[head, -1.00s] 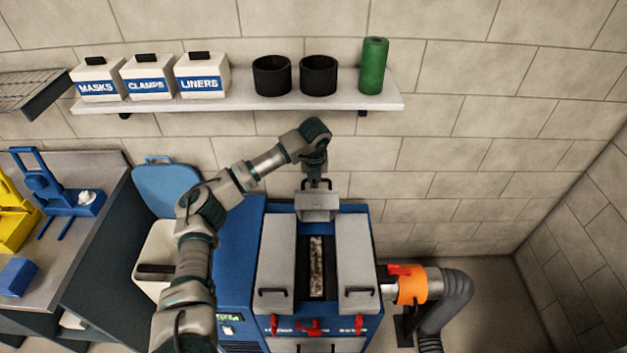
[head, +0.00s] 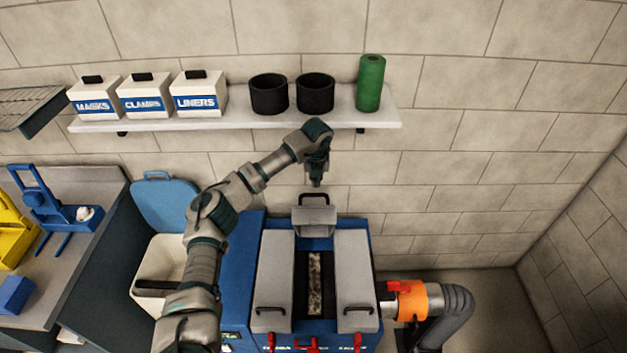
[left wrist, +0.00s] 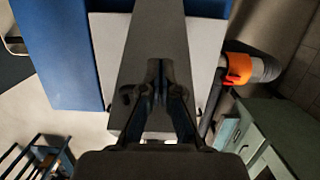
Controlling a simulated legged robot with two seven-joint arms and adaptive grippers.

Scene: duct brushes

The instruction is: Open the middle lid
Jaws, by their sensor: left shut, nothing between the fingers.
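The blue machine (head: 245,240) has grey lids on top. The middle lid (head: 314,216) is raised at the back, with its black handle (head: 313,198) at its upper edge. The slot under it is uncovered, showing a long, mottled brush-like strip (head: 315,280). The left lid (head: 276,270) and right lid (head: 354,270) lie flat and closed. My left gripper (head: 317,183) is shut and empty, just above the middle lid's handle and apart from it. In the left wrist view my fingers (left wrist: 158,68) are together over a grey panel. My right gripper is out of view.
A shelf (head: 235,118) with boxes, two black cylinders and a green roll (head: 370,83) is on the wall behind my left arm. An orange-collared hose (head: 410,300) stands right of the machine. A white bin (head: 165,260) with its blue lid up stands left.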

